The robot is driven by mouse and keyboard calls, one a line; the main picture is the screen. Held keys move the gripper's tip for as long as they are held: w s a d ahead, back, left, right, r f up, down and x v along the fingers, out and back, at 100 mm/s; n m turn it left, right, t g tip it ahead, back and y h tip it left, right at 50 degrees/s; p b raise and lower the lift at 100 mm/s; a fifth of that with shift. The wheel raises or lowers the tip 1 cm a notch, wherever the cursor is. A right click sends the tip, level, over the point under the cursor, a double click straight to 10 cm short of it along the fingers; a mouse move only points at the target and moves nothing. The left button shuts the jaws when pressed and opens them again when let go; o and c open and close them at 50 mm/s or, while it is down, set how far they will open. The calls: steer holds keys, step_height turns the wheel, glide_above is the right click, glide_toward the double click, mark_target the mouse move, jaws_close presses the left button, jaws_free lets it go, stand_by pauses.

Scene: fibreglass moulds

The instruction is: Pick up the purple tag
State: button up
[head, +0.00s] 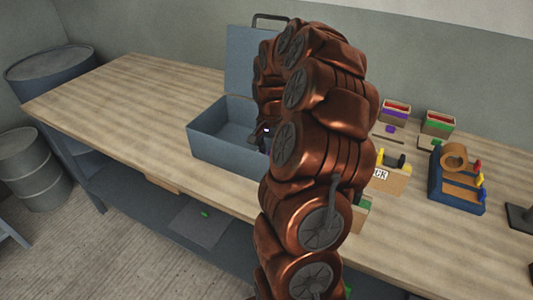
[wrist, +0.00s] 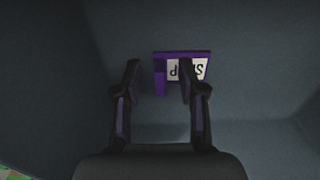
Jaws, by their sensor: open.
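The purple tag (wrist: 160,77) shows in the wrist view, with a white label bearing dark upside-down letters. It lies on a blue-grey surface, which appears to be the inside of the open toolbox (head: 207,145). My gripper (wrist: 160,70) is open, its two dark fingers pointing at the tag. The right finger overlaps the tag and hides part of it; the left finger is just left of its edge. I cannot tell the gap in depth. In the head view my arm covers the toolbox's right side, and the tag cannot be made out.
The toolbox lid (head: 245,62) stands raised at the back. On the right of the wooden table (head: 120,100) are a purple-marked bin (head: 396,113), a green-marked bin (head: 438,126), a cardboard box (head: 392,184) and a blue tray (head: 459,204). The table's left part is clear.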

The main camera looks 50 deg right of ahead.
jaws_close()
stand_by(0.3)
